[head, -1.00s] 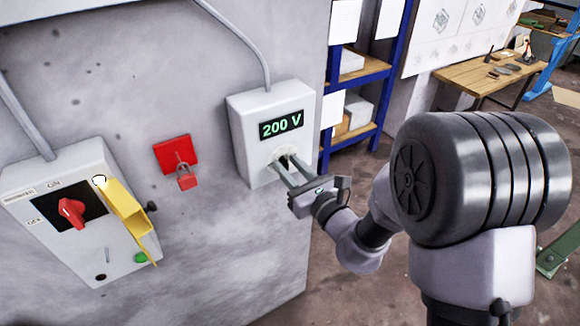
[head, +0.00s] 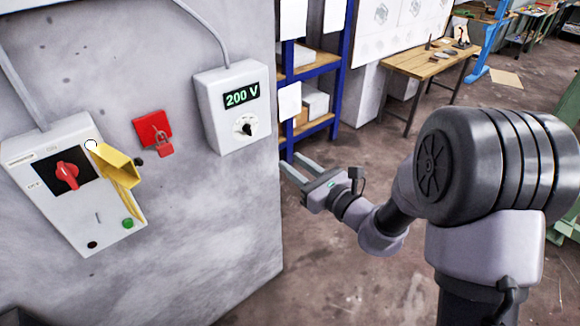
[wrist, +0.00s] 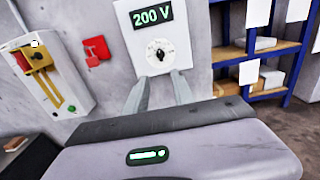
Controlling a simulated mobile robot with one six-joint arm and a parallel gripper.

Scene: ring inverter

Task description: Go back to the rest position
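My gripper (head: 297,171) is open and empty in the head view, in free air to the right of the wall's edge. Its two fingers are apart and point toward the voltage box (head: 232,105), clear of it. The box reads 200 V and has a black-and-white dial (head: 245,125) below the display. In the wrist view, the fingers (wrist: 158,88) reach up below the box (wrist: 150,35), and the dial (wrist: 158,53) shows above them.
The switch box (head: 70,185) on the left has a red knob (head: 67,172), a yellow flap (head: 117,170) and a green button (head: 128,224). A red padlock plate (head: 153,132) hangs between the boxes. A blue shelf (head: 315,75) and wooden table (head: 430,65) stand behind. Floor is clear at right.

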